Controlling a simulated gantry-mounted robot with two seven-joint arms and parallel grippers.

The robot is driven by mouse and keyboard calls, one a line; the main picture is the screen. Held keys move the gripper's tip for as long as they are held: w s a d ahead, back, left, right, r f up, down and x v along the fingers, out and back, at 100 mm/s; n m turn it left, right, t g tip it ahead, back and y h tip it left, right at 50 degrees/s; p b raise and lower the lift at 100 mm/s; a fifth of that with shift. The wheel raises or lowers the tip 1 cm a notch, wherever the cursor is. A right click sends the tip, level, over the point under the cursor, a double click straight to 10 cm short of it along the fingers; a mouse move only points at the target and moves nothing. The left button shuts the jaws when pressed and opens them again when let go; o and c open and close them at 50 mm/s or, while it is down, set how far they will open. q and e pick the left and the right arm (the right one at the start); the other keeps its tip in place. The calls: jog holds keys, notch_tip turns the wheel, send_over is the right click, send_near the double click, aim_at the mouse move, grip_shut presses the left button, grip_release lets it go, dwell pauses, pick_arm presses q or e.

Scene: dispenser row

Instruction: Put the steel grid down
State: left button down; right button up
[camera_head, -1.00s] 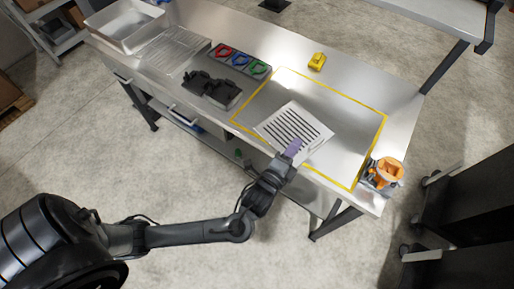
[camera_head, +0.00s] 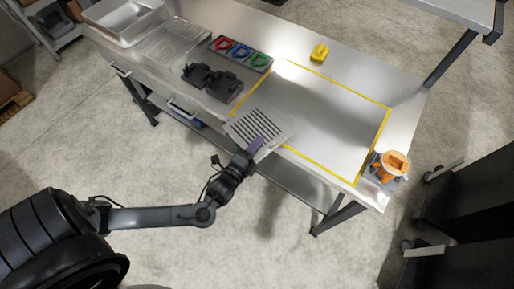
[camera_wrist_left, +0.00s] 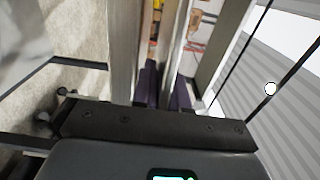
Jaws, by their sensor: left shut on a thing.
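The steel grid (camera_head: 250,126), a light plate with dark parallel slots, is at the front edge of the steel table, tilted and partly over the left front of the yellow-taped area. My left gripper (camera_head: 257,146) is shut on its near edge with purple fingers. In the left wrist view the purple fingers (camera_wrist_left: 165,90) are close together between pale upright bars; I cannot tell there which part is the grid. I cannot tell whether the grid touches the table. My right gripper is in neither current view.
The yellow-taped rectangle (camera_head: 330,118) is mostly bare. Left of it are black holders (camera_head: 212,82), a tray of red, blue and green pieces (camera_head: 241,52), a ribbed tray (camera_head: 172,42) and an empty steel pan (camera_head: 122,22). A yellow object (camera_head: 319,52) and an orange device (camera_head: 392,167) stand rightward.

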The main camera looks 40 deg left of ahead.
pick_arm(q)
jog(key=shift+f, duration=1.15)
jog(key=c, duration=1.2)
grip_release()
jog(key=shift+f, duration=0.15)
jog(key=shift+o, duration=0.2)
